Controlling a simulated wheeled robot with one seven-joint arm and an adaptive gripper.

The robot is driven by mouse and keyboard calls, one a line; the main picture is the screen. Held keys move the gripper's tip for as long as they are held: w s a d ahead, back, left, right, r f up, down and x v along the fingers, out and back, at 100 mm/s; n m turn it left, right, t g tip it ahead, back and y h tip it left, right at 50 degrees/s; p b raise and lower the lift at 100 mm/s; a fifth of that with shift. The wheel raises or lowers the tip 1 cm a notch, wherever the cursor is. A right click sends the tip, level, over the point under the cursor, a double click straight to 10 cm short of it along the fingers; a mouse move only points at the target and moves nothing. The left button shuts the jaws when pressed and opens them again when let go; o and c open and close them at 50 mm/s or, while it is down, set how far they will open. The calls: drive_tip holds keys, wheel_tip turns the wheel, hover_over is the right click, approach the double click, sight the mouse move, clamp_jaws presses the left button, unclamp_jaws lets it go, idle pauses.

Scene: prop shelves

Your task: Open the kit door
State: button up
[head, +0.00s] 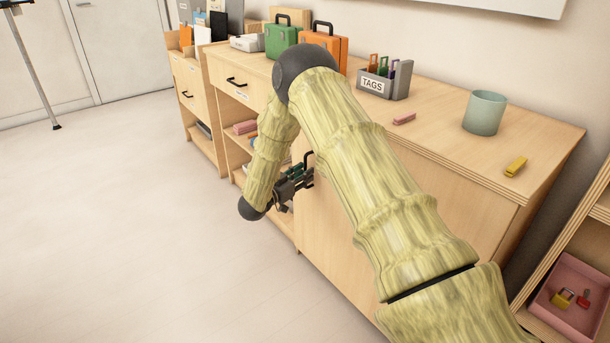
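The light wooden cabinet door (335,235) is at the centre right, below the worktop, and looks closed. My arm covers much of it. A black handle (308,160) shows at the door's upper left edge. My dark gripper (302,178) is at this handle, reaching in from the left at the end of my arm. The fingers overlap the handle in the picture. They are small and dark, so I cannot tell whether they touch it or grip it.
On the worktop (440,120) stand a green case (281,40), an orange case (331,47), a tags holder (378,82) and a cup (485,112). A pink bin (570,300) sits on a shelf at the right. The floor (120,220) at the left is clear.

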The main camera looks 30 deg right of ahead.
drive_tip(key=shift+x, duration=0.85)
clamp_jaws()
drive_tip(key=shift+a, duration=0.1)
